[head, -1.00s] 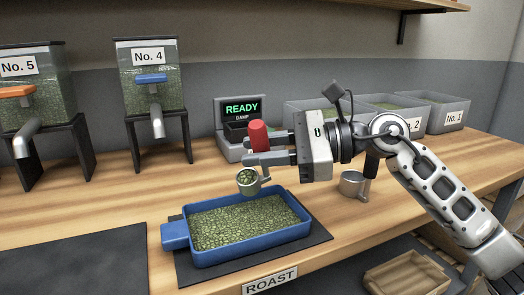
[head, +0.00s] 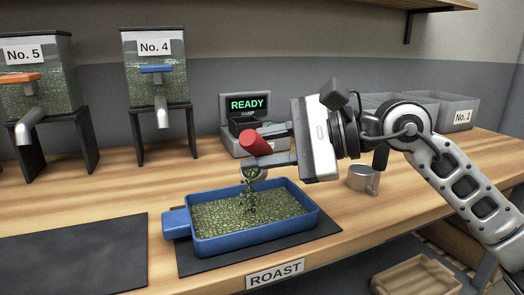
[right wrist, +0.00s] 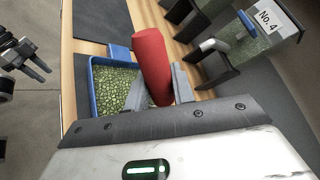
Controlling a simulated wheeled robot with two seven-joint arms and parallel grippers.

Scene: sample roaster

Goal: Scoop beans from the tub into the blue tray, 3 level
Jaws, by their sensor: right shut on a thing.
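My right gripper (head: 268,147) is shut on the red handle (head: 255,143) of a small metal scoop (head: 252,174). The handle also shows between the fingers in the right wrist view (right wrist: 152,65). The scoop is tipped above the blue tray (head: 255,246), and beans fall from it. The tray holds a broad layer of green beans (head: 225,217). Grey bean tubs (head: 458,112) stand at the back right, partly behind my arm; one label reads No. 1. My left gripper (right wrist: 42,68) shows at the left of the right wrist view, its fingers apart and empty.
The tray sits on a dark mat (head: 325,229) near the ROAST label (head: 275,276). A metal cup (head: 362,180) stands to the right. Behind are a READY display (head: 248,104) and dispensers No. 4 (head: 155,75) and No. 5 (head: 40,85). A second dark mat (head: 70,255) is bare.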

